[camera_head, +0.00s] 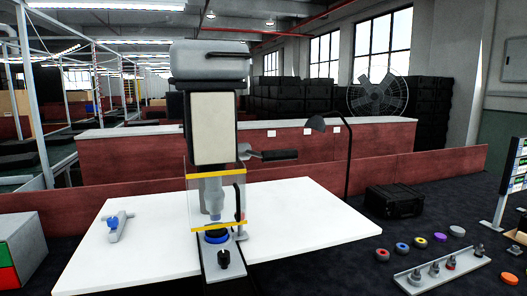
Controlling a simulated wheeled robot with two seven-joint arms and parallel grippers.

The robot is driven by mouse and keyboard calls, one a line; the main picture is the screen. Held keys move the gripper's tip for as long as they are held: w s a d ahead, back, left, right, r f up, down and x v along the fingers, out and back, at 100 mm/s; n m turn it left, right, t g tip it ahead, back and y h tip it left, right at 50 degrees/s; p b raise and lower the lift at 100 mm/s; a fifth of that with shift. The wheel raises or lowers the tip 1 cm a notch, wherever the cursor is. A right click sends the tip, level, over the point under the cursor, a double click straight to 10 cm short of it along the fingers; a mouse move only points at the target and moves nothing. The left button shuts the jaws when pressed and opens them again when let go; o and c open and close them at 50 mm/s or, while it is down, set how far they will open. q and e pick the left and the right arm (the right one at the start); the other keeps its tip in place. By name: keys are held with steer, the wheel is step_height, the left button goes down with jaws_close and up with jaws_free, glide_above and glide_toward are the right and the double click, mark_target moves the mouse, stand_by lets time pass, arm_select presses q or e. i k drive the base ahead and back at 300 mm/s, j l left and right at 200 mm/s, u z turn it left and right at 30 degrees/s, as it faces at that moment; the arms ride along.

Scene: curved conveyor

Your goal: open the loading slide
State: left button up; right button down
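A tall bench press with a grey top (210,62) and a pale front panel (211,128) stands on the white table. A clear guard with yellow edges (217,227) surrounds its lower tool. Below the guard, a grey base strip (207,266) with a black knob (223,258) points towards me; it looks like the loading slide. A blue round part (216,238) sits at its back end, under the tool. I cannot tell how far the slide is drawn out. Neither of my grippers is in view.
A black lever (275,155) sticks out to the right of the press. A grey and blue tool (116,228) lies on the table's left. The table (310,225) is bare on the right. Coloured discs (401,248) and a parts rail (440,270) are at the lower right.

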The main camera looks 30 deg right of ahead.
mark_target(223, 262)
steer(key=l+u, duration=0.1)
steer(key=l, duration=0.35)
steer(key=k+l+u, duration=0.1)
steer(key=l, duration=0.35)
steer(key=k+l+u, duration=0.1)
steer(key=l, duration=0.4)
